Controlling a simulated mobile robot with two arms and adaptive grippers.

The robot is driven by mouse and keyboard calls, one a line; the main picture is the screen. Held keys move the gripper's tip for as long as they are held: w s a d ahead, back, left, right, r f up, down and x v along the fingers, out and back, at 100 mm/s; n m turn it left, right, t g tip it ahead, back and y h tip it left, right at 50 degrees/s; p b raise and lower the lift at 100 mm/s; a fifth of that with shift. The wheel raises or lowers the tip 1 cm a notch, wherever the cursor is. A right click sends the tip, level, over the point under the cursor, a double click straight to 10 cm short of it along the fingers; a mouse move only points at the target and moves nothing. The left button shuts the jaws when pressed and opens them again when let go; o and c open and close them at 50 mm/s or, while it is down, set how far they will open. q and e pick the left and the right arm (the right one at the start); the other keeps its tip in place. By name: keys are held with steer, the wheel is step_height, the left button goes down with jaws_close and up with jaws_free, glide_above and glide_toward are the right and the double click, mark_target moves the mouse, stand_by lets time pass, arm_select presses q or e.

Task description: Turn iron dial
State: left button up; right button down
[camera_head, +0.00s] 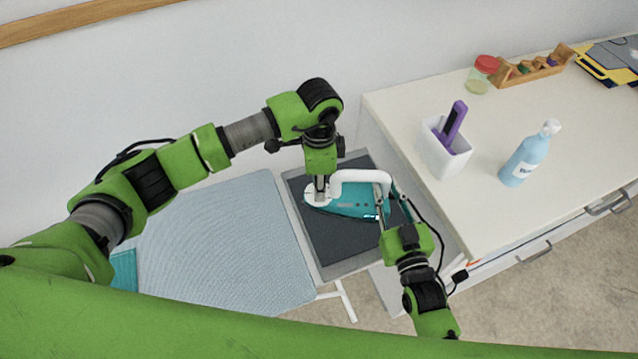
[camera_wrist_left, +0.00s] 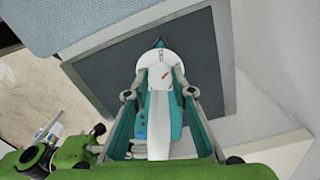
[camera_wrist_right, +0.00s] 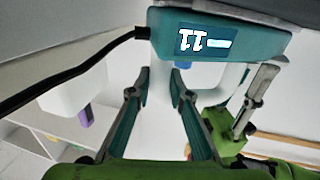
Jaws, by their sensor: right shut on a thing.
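The teal and white iron (camera_head: 352,207) lies flat on the dark pad (camera_head: 345,241) of the ironing board. Its white front part with the dial and a small red mark (camera_wrist_left: 160,75) shows in the left wrist view. My left gripper (camera_head: 321,192) points down over this part, fingertips apart on either side of the dial; whether they touch it is unclear. My right gripper (camera_head: 383,208) is shut on the white handle at the iron's rear. The right wrist view shows the handle (camera_wrist_right: 160,92) between its fingers and the iron's teal rear (camera_wrist_right: 225,38) with white markings.
The board's blue-grey cover (camera_head: 220,240) stretches left of the pad. A black cord (camera_wrist_right: 70,72) leaves the iron's rear.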

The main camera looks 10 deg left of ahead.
arm_select(q)
steer(key=shift+m, duration=0.3)
steer(key=m, duration=0.3)
steer(key=shift+m, duration=2)
steer(key=o, duration=1.1)
steer(key=shift+o, duration=0.2)
steer(key=shift+r, duration=0.15)
step_height(320, 180, up, 12)
